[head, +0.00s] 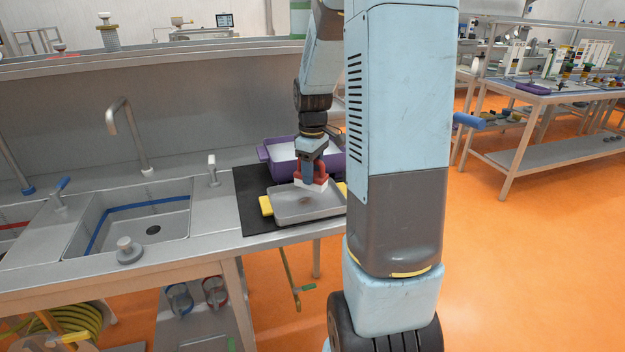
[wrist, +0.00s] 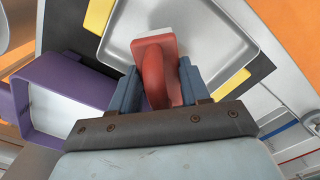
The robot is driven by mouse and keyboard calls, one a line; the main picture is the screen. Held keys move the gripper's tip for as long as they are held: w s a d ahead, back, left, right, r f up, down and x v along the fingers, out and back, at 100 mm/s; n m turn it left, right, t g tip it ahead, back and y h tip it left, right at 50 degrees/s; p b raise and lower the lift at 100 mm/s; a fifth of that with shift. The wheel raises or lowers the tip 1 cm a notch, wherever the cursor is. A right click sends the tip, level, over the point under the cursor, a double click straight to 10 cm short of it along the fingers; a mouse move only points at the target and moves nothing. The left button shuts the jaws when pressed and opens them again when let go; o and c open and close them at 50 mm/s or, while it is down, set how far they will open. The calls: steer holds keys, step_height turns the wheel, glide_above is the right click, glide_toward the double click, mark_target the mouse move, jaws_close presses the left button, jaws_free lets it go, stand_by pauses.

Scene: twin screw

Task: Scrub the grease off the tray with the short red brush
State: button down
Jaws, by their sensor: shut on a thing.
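The grey tray (head: 292,211) with yellow handles lies on a black mat (head: 247,188) on the counter. In the wrist view the tray (wrist: 216,40) looks plain light grey; I cannot make out grease on it. My gripper (head: 313,172) is shut on the red brush (wrist: 155,65), fingers on both sides of its handle. The brush (head: 322,183) is over the tray near its back side, pale bristles downward. I cannot tell whether the bristles touch the tray floor. My gripper (wrist: 155,92) hides part of the brush handle.
A purple tub (head: 283,165) with a whitish inside stands right behind the tray, close to my gripper. A sink basin (head: 130,220) with a tap (head: 130,135) lies to the left. A small grey knobbed object (head: 128,250) sits at the counter's front edge.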

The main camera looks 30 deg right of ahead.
steer(key=shift+r, duration=1.95)
